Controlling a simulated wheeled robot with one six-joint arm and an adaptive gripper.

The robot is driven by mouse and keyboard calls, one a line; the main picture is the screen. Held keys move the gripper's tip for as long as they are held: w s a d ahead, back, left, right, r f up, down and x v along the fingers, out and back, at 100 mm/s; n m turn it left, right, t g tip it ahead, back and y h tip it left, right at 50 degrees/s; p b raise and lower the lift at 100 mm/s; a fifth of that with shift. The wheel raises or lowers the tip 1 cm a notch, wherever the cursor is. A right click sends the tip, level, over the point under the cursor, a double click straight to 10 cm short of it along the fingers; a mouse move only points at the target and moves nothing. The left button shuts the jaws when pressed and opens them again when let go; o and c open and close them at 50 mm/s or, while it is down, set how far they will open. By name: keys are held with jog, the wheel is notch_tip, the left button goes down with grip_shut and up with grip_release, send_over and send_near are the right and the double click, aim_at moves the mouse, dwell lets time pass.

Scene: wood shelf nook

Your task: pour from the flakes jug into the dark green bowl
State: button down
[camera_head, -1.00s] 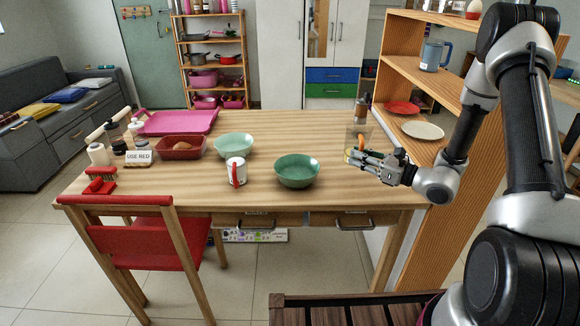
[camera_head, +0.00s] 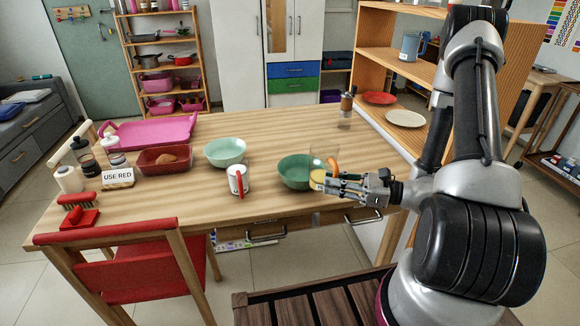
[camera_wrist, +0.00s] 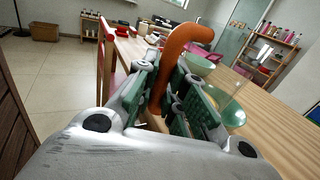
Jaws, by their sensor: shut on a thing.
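The flakes jug (camera_head: 324,155) is clear, with yellow flakes low inside and an orange handle. My gripper (camera_head: 333,184) is shut on the handle. In the wrist view the orange handle (camera_wrist: 187,40) rises between the fingers of my gripper (camera_wrist: 168,98), with the clear jug wall to its right. The dark green bowl (camera_head: 290,173) stands on the table just left of the jug, which covers its right side. The jug looks close to upright; I cannot tell whether it touches the bowl.
A white and red mug (camera_head: 235,181) stands close left of the bowl. A light green bowl (camera_head: 225,150), a dark red tray (camera_head: 152,165) and a pink tray (camera_head: 180,133) lie further left. A brown-topped bottle (camera_head: 346,110) stands behind. The wood shelf (camera_head: 375,65) is at right.

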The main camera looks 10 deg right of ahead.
aim_at(326, 164)
jog(key=shift+s+a+f+n+g, duration=0.1)
jog(key=shift+s+a+n+g, duration=0.2)
jog(key=shift+s+a+g, duration=0.15)
jog(key=shift+w+a+r+m+g+h, duration=0.2)
jog(key=shift+w+r+m+g+h, duration=0.5)
jog(key=shift+w+r+m, duration=0.5)
jog(key=shift+w+a+r+m+g+h, duration=0.15)
jog(key=shift+w+r+m+g+h, duration=0.65)
jog(key=shift+m, duration=0.6)
jog(key=shift+w+a+r+m+g+h, duration=0.1)
jog(key=shift+w+r+m+g+h, duration=0.3)
jog(key=shift+w+m+g, duration=0.6)
jog(key=shift+w+m, duration=0.1)
jog(key=shift+m, duration=0.2)
jog(key=shift+w+a+m+g, duration=0.1)
jog(key=shift+w+m+g, duration=0.1)
jog(key=shift+m+g, duration=0.15)
jog(key=shift+w+p, duration=0.1)
jog(key=shift+p, duration=0.2)
